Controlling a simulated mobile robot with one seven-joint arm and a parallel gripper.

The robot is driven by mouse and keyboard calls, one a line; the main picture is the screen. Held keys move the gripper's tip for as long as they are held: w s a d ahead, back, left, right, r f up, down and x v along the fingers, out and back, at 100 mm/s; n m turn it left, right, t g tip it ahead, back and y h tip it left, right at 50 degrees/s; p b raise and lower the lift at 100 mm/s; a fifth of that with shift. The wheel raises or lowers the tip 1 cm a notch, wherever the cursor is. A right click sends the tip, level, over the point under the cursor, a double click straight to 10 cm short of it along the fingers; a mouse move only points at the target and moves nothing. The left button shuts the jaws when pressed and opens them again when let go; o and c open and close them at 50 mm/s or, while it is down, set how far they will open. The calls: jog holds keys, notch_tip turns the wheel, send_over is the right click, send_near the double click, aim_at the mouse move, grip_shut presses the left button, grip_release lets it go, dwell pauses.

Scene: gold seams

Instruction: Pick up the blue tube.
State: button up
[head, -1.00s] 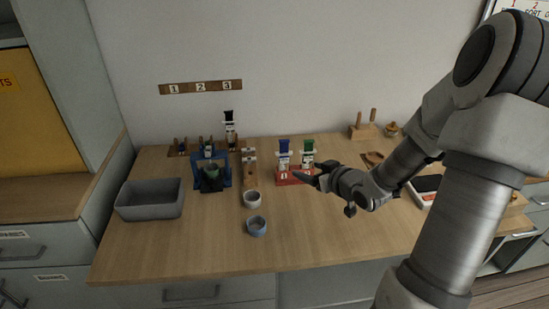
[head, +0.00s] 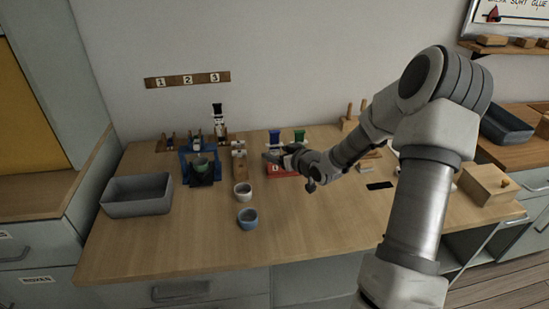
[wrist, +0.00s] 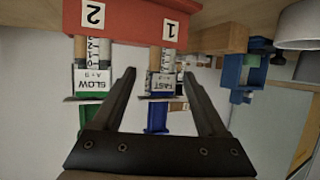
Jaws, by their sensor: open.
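In the wrist view, which is upside down, the blue tube (wrist: 157,117) has a white label reading FAST and sits at slot 1 of the red stand (wrist: 120,22). My gripper (wrist: 160,73) is open, and the blue tube shows between its two fingers with gaps at both sides. I cannot tell whether the fingers reach around it in depth. A green-capped tube (wrist: 88,85) labelled SLOW stands at slot 2 (head: 299,136).
A wooden block (head: 238,169) and a blue frame (head: 201,170) stand left of the stand. The front middle of the bench is clear.

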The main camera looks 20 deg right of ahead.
aim_at(275, 151)
jog(key=x, duration=0.4)
jog(key=shift+w+a+f+b, duration=0.15)
jog(key=shift+w+b, duration=0.2)
jog(key=shift+b, duration=0.05)
grip_shut()
